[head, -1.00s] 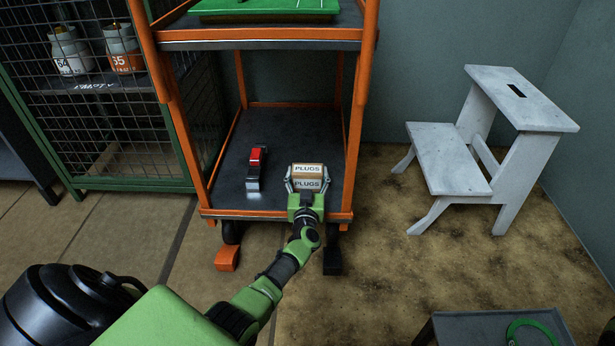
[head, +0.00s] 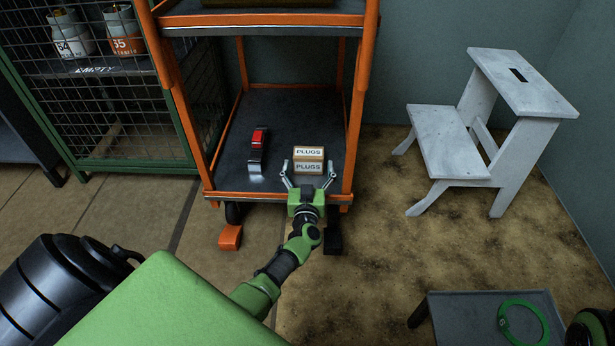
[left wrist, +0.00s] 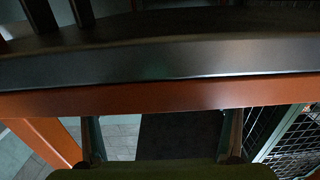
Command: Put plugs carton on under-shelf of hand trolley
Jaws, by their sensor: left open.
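The plugs carton (head: 309,158), a small tan box with white PLUGS labels, sits on the under-shelf (head: 280,115) of the orange-framed hand trolley (head: 180,115), near the front right. My left gripper (head: 309,168) is open at the shelf's front edge. Its fingers are spread on either side of the carton's near end, apart from it. In the left wrist view the two fingers (left wrist: 163,150) stand apart at the bottom, and the carton cannot be made out there. My right gripper is not in view.
A red and silver object (head: 258,154) lies on the under-shelf left of the carton. The trolley's upper shelf (head: 260,24) overhangs it. A white step stool (head: 470,145) stands at right, a wire cage (head: 125,110) at left, and a small grey table (head: 470,318) at front right.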

